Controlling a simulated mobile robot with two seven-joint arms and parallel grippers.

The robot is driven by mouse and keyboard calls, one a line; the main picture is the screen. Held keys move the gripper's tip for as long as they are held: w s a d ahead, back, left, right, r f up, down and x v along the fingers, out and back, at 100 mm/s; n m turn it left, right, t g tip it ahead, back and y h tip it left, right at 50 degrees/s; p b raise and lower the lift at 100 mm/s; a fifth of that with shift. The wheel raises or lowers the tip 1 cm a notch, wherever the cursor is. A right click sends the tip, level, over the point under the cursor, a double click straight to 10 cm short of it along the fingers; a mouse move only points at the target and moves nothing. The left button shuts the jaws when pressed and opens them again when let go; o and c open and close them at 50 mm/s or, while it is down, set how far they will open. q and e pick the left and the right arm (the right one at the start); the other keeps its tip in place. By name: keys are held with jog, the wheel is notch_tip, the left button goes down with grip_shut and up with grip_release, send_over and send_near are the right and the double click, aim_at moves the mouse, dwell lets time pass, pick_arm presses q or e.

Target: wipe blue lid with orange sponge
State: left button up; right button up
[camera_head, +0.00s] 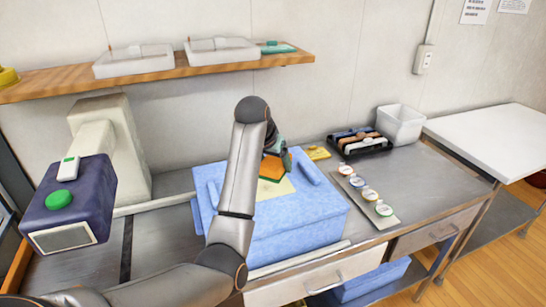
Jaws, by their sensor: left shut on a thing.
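The blue lid (313,205) covers a large light-blue box on the metal counter, with a raised handle on its right part. A flat pale-yellow patch (283,188) lies on the lid's top. My left arm comes in from the lower left and reaches over the lid. My left gripper (284,157) is shut on the orange sponge (272,168) and holds it at the pale patch. I cannot tell whether the sponge touches the lid. The arm hides part of the lid's left side. My right gripper is out of view.
A strip of several round-topped containers (364,194) lies right of the box. Behind it are a dark tray (379,150) and a white bin (418,124). A yellow item (317,153) lies behind the lid. A purple-and-cream machine (98,195) stands left. A wooden shelf (215,68) runs above.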

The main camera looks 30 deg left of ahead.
pick_arm(q)
jog(key=shift+r, duration=1.1)
jog(key=shift+d, duration=0.1)
